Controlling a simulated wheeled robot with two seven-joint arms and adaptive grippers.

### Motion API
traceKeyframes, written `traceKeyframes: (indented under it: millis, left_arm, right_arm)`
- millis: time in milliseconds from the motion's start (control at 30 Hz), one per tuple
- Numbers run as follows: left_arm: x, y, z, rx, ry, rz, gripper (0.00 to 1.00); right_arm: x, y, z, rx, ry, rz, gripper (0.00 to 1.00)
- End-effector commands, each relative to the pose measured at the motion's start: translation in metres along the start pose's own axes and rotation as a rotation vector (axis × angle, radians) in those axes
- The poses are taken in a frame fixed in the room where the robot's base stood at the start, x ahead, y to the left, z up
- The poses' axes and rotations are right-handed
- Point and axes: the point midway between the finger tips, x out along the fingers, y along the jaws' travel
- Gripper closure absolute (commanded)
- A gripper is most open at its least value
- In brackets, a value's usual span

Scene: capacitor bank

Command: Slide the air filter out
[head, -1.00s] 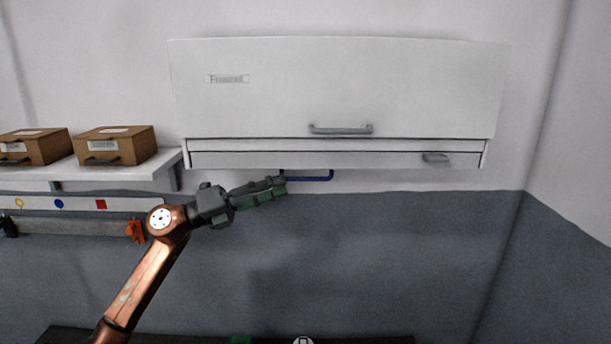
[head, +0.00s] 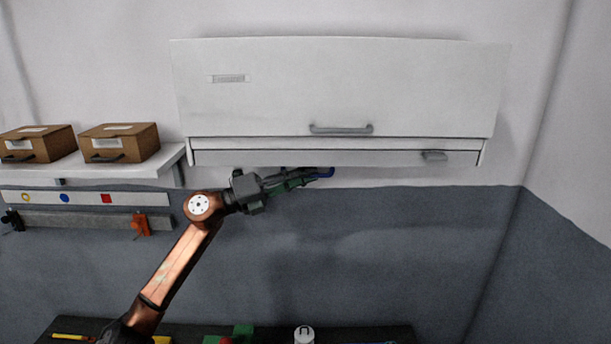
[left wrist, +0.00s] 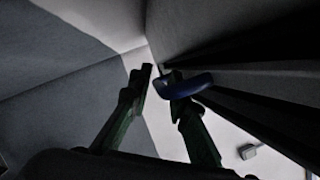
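A blue handle (head: 326,172) sits under the bottom edge of the white wall unit (head: 330,85), right of its left end. The filter body is hidden inside the unit. My left gripper (head: 308,178) reaches from the left, just below the unit, with its fingertips at the blue handle. In the left wrist view the two green fingers (left wrist: 155,85) stand apart with a gap between them. The blue handle (left wrist: 188,86) overlaps the tip of the right-hand finger; I cannot tell whether they touch. My right gripper is not in view.
The unit's front has a grey handle (head: 341,129) and a small grey latch (head: 434,156). A white shelf (head: 100,172) with two brown boxes (head: 119,142) is at the left. A dark table with several items lies below. The space below the unit at right is clear.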

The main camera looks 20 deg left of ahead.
Motion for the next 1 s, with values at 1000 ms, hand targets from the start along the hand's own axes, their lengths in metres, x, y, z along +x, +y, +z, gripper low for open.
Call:
traceKeyframes:
  millis: [1000]
  left_arm:
    - [-0.005, 0.017, -0.01, 0.0, 0.0, 0.001, 1.0]
  right_arm:
    - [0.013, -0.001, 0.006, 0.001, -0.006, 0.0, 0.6]
